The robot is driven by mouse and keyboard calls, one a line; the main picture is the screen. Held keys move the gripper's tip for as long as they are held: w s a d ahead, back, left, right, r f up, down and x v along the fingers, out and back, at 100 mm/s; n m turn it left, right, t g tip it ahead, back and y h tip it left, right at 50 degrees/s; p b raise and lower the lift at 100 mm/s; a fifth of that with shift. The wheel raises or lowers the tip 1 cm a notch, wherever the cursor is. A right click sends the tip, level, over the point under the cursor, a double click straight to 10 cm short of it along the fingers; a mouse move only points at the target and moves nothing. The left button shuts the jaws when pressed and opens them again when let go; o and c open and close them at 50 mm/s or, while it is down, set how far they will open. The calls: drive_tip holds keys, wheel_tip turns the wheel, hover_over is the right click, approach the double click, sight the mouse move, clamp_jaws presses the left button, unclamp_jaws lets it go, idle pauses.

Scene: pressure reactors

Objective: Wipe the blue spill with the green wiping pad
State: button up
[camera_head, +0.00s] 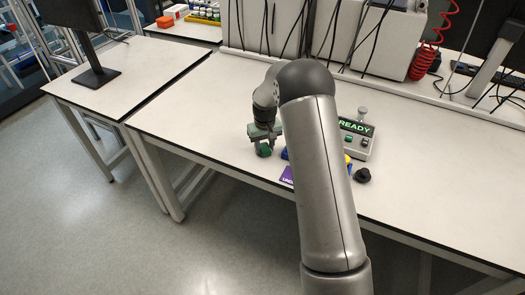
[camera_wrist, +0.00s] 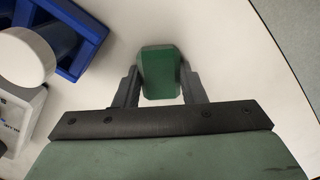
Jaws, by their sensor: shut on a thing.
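The green wiping pad (camera_wrist: 158,72) is between the two fingers of my gripper (camera_wrist: 158,92) in the wrist view. The fingers are shut on its sides. In the head view, my gripper (camera_head: 265,143) is low over the left part of the white table, with the green pad (camera_head: 264,151) below it. I cannot tell whether the pad touches the table. No blue spill can be made out in either view; my arm hides part of the table in the head view.
A blue bin (camera_wrist: 88,42) and a white-capped container (camera_wrist: 25,55) are left of the pad in the wrist view. The head view shows a READY display box (camera_head: 357,135), a purple item (camera_head: 287,175) and a black knob-like object (camera_head: 362,175). The table's front edge is close.

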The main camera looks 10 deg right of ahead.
sight(259, 161)
drive_tip(key=shift+w+d, duration=0.8)
drive_tip(key=shift+w, duration=0.15)
drive_tip(key=shift+w+d+f+b, duration=0.1)
drive_tip(key=shift+w+f+b, duration=0.1)
drive_tip(key=shift+b, duration=0.1)
drive_tip(key=shift+s+r, duration=0.15)
drive_tip(key=shift+s, duration=0.15)
drive_tip(key=shift+s+a+b, duration=0.9)
drive_tip(key=shift+s+a, duration=1.5)
drive_tip(key=shift+s, duration=0.3)
wheel_tip(259, 161, up, 8)
drive_tip(key=p, duration=0.4)
